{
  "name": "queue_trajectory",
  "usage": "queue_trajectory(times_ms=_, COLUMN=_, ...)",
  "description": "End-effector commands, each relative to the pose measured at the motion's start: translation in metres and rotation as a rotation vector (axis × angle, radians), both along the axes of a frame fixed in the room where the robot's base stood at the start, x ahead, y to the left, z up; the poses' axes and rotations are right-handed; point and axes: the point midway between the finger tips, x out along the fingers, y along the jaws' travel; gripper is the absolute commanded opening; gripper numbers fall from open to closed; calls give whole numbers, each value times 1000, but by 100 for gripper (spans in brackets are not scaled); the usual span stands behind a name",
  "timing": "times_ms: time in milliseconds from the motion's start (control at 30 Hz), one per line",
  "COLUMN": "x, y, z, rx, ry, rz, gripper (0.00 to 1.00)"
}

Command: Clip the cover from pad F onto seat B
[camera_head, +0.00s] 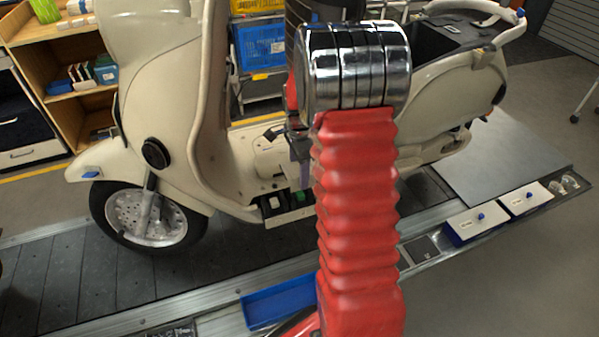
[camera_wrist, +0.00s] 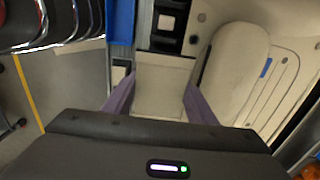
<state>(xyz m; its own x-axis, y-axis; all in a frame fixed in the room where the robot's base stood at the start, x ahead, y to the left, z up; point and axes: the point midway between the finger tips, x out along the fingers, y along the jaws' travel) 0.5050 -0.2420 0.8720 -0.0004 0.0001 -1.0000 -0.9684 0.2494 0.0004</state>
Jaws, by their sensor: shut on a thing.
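My gripper (camera_wrist: 160,84) is shut on a cream, squarish cover (camera_wrist: 163,98), with one purple finger on each side of it in the wrist view. Just beyond the cover is a dark frame with recesses (camera_wrist: 160,42) holding a pale square piece; I cannot read any seat letter, so I cannot tell which is seat B. In the head view my gripper (camera_head: 299,150) is mostly hidden behind my red arm, and the held cover cannot be made out. Dark recesses (camera_head: 274,206) show low on the scooter's side there. Pad F cannot be identified.
A cream scooter (camera_head: 180,90) stands on the slat conveyor (camera_head: 70,280). A blue tray (camera_head: 285,303) and two white boxes with blue knobs (camera_head: 475,228) lie along the conveyor's near edge. A wooden shelf (camera_head: 40,45) stands behind at left.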

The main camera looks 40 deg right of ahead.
Motion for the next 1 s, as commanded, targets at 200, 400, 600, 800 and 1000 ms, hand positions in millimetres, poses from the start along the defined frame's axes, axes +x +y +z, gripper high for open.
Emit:
queue_trajectory(times_ms=200, x=0, y=0, z=-1, rx=0, ry=0, rz=0, gripper=24)
queue_trajectory(times_ms=400, x=0, y=0, z=-6, rx=0, ry=1, rz=0, gripper=24)
queue_trajectory(times_ms=600, x=0, y=0, z=-13, rx=0, ry=1, rz=0, gripper=24)
queue_trajectory(times_ms=800, x=0, y=0, z=-20, rx=0, ry=0, rz=0, gripper=24)
queue_trajectory(times_ms=1000, x=0, y=0, z=-27, rx=0, ry=2, rz=0, gripper=24)
